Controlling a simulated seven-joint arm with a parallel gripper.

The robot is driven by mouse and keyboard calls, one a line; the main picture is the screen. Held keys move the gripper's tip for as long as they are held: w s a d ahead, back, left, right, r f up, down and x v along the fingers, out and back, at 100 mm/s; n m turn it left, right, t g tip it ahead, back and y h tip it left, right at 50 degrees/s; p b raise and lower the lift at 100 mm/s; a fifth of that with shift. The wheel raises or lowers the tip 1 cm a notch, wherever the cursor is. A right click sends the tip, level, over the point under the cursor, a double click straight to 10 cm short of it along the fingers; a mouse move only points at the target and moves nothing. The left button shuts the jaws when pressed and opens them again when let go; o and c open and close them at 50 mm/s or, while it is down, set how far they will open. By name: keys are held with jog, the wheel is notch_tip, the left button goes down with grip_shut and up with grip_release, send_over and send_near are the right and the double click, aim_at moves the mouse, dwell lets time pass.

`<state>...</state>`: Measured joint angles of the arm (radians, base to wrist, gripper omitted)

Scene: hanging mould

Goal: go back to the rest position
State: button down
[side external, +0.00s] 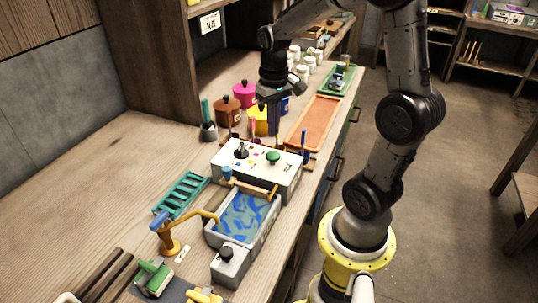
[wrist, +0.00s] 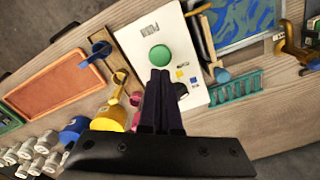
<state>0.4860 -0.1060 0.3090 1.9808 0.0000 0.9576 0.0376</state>
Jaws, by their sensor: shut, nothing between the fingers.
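My gripper (side external: 271,104) is raised above the workbench, beyond the white control box (side external: 250,172) and near the coloured pots. In the wrist view, my gripper (wrist: 160,73) points down with its two dark fingers together and nothing between them. The fingertips appear just below the green button (wrist: 160,55) on the white box (wrist: 165,25), apart from it as far as I can tell. The side view also shows the green button (side external: 273,157) and a black knob (side external: 241,150) on the box top. The fingers partly cover the box in the wrist view.
A basin of blue liquid (side external: 240,215), a teal rack (side external: 181,193) and a brass tap (side external: 170,240) are in front of the box. Brown (side external: 228,110) and pink (side external: 244,92) pots stand behind it. An orange tray (side external: 314,122) lies along the bench's right edge. Bare wood is at left.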

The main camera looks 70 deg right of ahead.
jog(key=shift+w+a, duration=0.1)
jog(key=shift+a, duration=0.05)
jog(key=s+a+r+n+t, duration=0.2)
jog(key=a+r+n+t, duration=0.1)
jog(key=a+r, duration=0.55)
jog(key=s+a+n+t, duration=0.2)
jog(key=s+a, duration=0.3)
jog(key=s, duration=0.3)
jog(key=shift+s+f+n+t, duration=0.15)
jog(key=shift+f+n+t, duration=0.15)
jog(key=shift+f+n, duration=0.15)
jog(key=shift+a+r, duration=0.1)
dwell(0.7)
